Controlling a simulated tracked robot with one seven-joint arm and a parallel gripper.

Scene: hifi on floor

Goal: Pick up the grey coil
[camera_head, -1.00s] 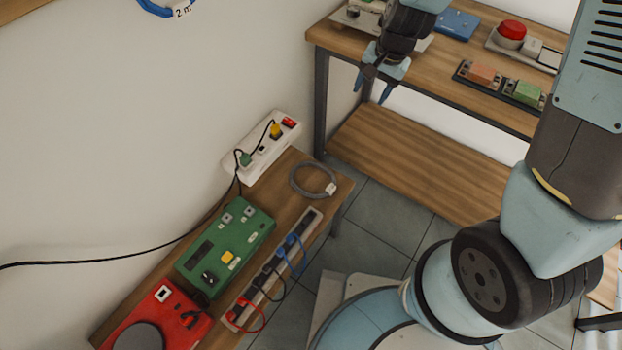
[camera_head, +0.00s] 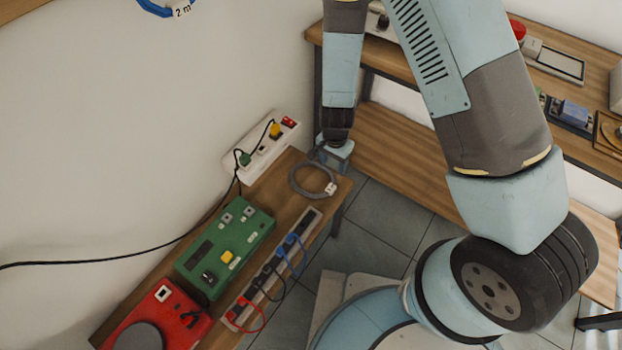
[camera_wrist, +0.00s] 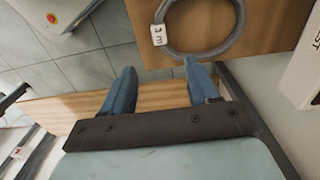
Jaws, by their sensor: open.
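The grey coil (camera_head: 296,187) lies flat on the narrow wooden bench (camera_head: 317,210) in the head view, near its far end, with a white tag on it. In the wrist view the coil (camera_wrist: 236,42) shows at the top, its tag reading "3 m". My gripper (camera_head: 325,152) is at the coil's far edge in the head view. In the wrist view my gripper (camera_wrist: 158,72) is open, its blue fingers apart with nothing held between them. The right finger's tip appears close to the coil's rim; I cannot tell whether it touches.
A white power strip (camera_head: 235,163) with plugs lies by the wall. A green box (camera_head: 245,235), a red device (camera_head: 165,310) and a strip with coloured cables (camera_head: 270,275) occupy the bench. A larger wooden workbench (camera_head: 420,170) stands behind. A blue coil (camera_head: 152,8) hangs on the wall.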

